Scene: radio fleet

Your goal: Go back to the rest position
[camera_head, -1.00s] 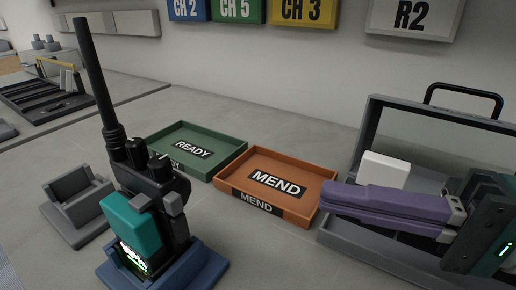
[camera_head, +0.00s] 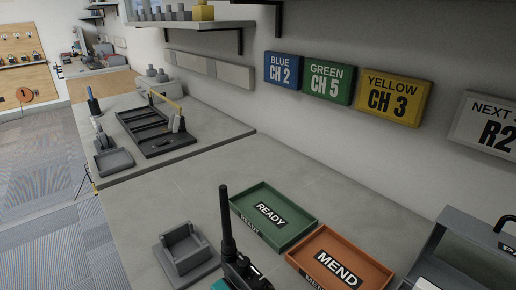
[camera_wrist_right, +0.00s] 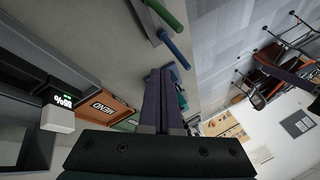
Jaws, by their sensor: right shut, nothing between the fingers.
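My right gripper (camera_wrist_right: 160,100) shows in the right wrist view as two purple fingers pressed together, with nothing between them. It is clear of the table things in that view. Neither gripper shows in the head view, and my left gripper is in no view. A black radio (camera_head: 241,266) with a tall antenna stands at the bottom of the head view, its lower part cut off by the frame edge.
An empty grey cradle (camera_head: 182,262) sits left of the radio. The empty green READY tray (camera_head: 244,200) and orange MEND tray (camera_head: 370,275) lie side by side. A grey case (camera_head: 460,240) stands at right. A farther table (camera_head: 195,128) holds a dark rack (camera_head: 160,145).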

